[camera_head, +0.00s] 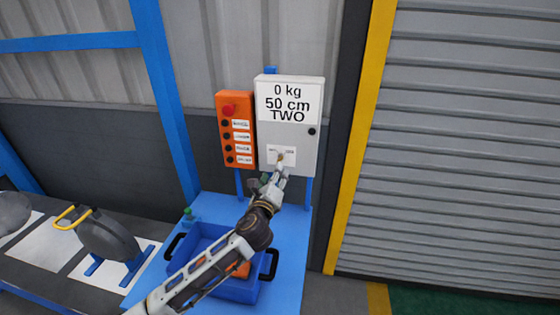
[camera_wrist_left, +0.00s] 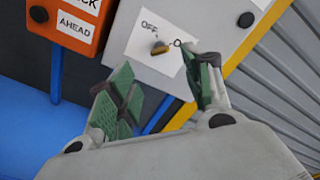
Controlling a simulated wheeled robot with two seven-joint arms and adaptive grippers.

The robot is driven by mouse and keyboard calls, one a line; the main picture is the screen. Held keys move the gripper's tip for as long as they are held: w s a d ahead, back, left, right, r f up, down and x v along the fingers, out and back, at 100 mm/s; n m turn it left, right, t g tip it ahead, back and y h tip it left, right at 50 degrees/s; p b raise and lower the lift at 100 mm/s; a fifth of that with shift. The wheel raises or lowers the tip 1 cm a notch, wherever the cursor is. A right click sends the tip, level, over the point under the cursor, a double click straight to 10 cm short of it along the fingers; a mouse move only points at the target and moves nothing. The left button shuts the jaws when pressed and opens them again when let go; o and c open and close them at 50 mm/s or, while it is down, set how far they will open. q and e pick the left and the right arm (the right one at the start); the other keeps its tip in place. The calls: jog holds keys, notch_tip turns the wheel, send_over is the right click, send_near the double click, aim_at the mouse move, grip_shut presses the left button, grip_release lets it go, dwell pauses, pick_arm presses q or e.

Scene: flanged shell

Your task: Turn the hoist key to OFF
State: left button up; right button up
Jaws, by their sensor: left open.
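The hoist key (camera_head: 281,157) is a small brass-coloured key on a white label low on the front of a grey control box (camera_head: 302,147). In the left wrist view the key (camera_wrist_left: 160,47) sits below the word OFF, with a small ring at its right. The label's other word is hidden there behind a finger. My left gripper (camera_head: 271,181) is just below and in front of the key. In the wrist view its green-padded fingers (camera_wrist_left: 160,88) are apart and empty, the right fingertip near the ring; contact cannot be told. My right gripper is out of view.
The box's display (camera_head: 289,102) reads 0 kg, 50 cm, TWO. An orange button panel (camera_head: 235,130) with a red button hangs left of it. Below, a blue bin (camera_head: 243,292) stands on a blue table (camera_head: 287,240). A grey flanged part (camera_head: 108,237) stands at left.

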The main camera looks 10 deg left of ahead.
aim_at(280, 159)
pick_arm(q)
jog(key=shift+w+p, duration=0.8)
jog(key=shift+w, duration=3.85)
jog(key=shift+c, duration=0.3)
jog(key=c, duration=1)
